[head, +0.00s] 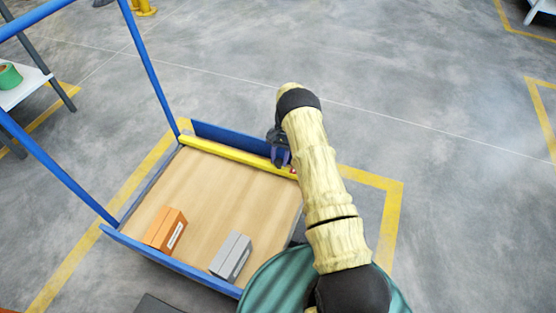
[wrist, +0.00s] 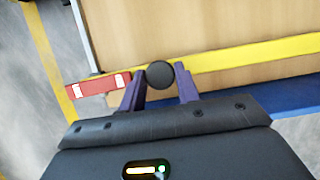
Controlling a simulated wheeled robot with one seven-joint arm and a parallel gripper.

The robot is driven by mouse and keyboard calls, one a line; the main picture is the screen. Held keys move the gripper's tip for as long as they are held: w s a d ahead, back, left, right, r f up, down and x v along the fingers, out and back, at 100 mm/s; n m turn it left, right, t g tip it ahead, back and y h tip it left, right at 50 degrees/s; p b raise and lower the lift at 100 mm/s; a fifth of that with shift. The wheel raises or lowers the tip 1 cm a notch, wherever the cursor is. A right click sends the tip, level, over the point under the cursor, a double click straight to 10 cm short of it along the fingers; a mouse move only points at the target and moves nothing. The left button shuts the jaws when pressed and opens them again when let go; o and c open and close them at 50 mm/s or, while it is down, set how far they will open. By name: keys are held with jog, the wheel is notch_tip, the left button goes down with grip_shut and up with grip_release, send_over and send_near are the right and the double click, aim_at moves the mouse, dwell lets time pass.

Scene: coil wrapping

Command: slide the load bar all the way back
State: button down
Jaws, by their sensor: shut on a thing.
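The load bar (head: 227,153) is a long yellow bar lying across the wooden bed of a blue-framed cart, near the bed's far edge in the head view. In the wrist view the yellow bar (wrist: 250,55) runs from the right toward a black round knob (wrist: 160,75), with a red and white end block (wrist: 98,85) to its left. My gripper (head: 280,157) is over the bar's right end, its purple fingers (wrist: 160,92) on either side of the knob and shut on it. My arm partly hides that end in the head view.
An orange box (head: 166,229) and a grey box (head: 231,256) stand on the cart bed (head: 190,190) near its front edge. A blue panel (head: 232,138) runs behind the bar. Blue posts (head: 152,70) rise at the left. Open floor lies beyond and to the right.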

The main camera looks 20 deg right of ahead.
jog(key=shift+w+d, duration=0.1)
jog(key=shift+w, duration=0.15)
jog(key=c, duration=1)
grip_release()
jog(key=shift+d, duration=0.15)
jog(key=shift+c, duration=0.2)
jog(key=shift+s, duration=0.1)
jog(key=shift+r, duration=0.5)
jog(key=p+v, duration=0.4)
jog(key=v, duration=1.2)
jog(key=shift+r, duration=0.2)
